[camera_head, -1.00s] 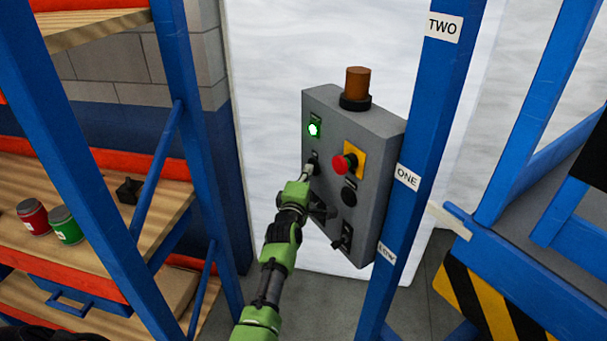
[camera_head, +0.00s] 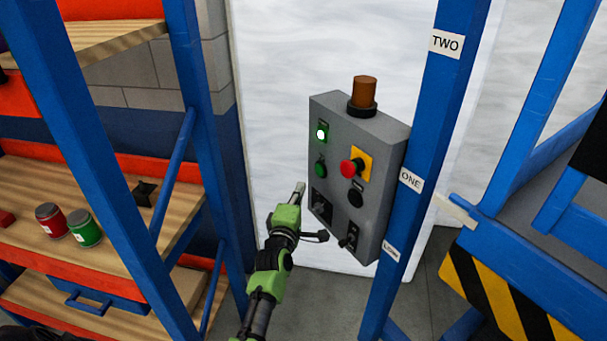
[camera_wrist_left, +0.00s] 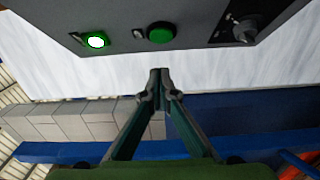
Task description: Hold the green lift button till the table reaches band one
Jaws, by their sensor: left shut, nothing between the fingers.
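The grey control box (camera_head: 352,178) carries the green button (camera_head: 320,168) below a lit green lamp (camera_head: 321,133). The button also shows in the left wrist view (camera_wrist_left: 161,33), beside the lit lamp (camera_wrist_left: 96,40). My left gripper (camera_head: 300,187) is shut and empty, with its tips left of and below the button, apart from it. In the left wrist view its tips (camera_wrist_left: 160,74) point toward the box's edge. The blue lift table (camera_head: 490,240) stands at right; its pale pointer (camera_head: 456,211) sits slightly below the ONE label (camera_head: 411,181) in the picture. My right gripper is not in view.
The box also has a red stop button (camera_head: 350,167) on yellow, a black button (camera_head: 356,197) and a rotary switch (camera_head: 320,203). A blue post (camera_head: 418,140) with a TWO label (camera_head: 445,43) stands right of the box. Shelves with a red can (camera_head: 51,220) and a green can (camera_head: 85,228) fill the left.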

